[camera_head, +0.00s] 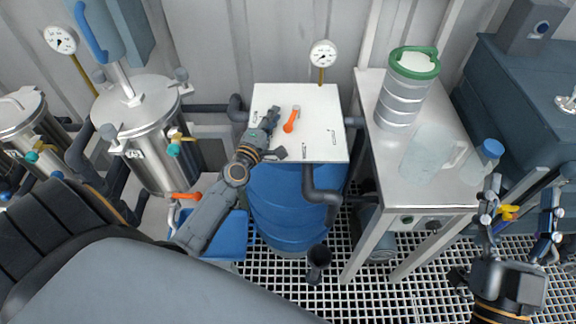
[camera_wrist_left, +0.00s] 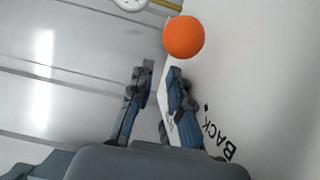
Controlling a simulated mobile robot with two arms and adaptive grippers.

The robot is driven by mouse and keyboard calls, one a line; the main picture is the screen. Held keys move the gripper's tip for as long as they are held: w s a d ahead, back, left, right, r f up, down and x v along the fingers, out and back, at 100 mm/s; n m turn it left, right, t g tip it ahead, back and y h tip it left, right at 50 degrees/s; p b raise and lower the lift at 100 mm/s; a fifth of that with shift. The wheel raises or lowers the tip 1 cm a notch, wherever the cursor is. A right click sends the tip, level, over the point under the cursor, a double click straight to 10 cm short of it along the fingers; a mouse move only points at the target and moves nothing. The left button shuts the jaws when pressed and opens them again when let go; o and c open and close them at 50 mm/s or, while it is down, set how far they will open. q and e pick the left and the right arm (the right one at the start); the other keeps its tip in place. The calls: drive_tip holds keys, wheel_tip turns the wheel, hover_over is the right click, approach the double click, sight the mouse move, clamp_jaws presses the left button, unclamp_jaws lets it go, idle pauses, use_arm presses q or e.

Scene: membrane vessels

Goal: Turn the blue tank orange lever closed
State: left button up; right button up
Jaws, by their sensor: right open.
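The blue tank (camera_head: 285,200) stands in the middle of the head view, with a white panel (camera_head: 318,140) on top. Its orange lever (camera_head: 291,121) sits on the panel, its rounded end toward the lower left. In the left wrist view the lever shows as an orange knob (camera_wrist_left: 183,37) just beyond the fingertips. My left gripper (camera_head: 275,136) is over the panel's left part, just left of the lever. Its fingers (camera_wrist_left: 158,84) are apart and empty, and seem not to touch the lever. My right gripper (camera_head: 522,200) is open at the lower right, far from the tank.
A steel vessel (camera_head: 145,135) with another orange lever (camera_head: 187,196) stands left. A gauge (camera_head: 323,54) rises behind the panel.

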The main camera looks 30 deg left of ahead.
use_arm(q)
drive_tip(key=s+d+b, duration=0.1)
drive_tip(key=s+d, duration=0.1)
drive_tip(key=s, duration=0.8)
drive_tip(key=d+f+m+g+h, duration=0.2)
drive_tip(key=d+m+h, duration=0.3)
drive_tip(key=d+m, duration=0.2)
drive_tip(key=shift+s+d+m+h, duration=0.3)
drive_tip(key=shift+s+d+m, duration=0.15)
drive_tip(key=shift+d, duration=0.95)
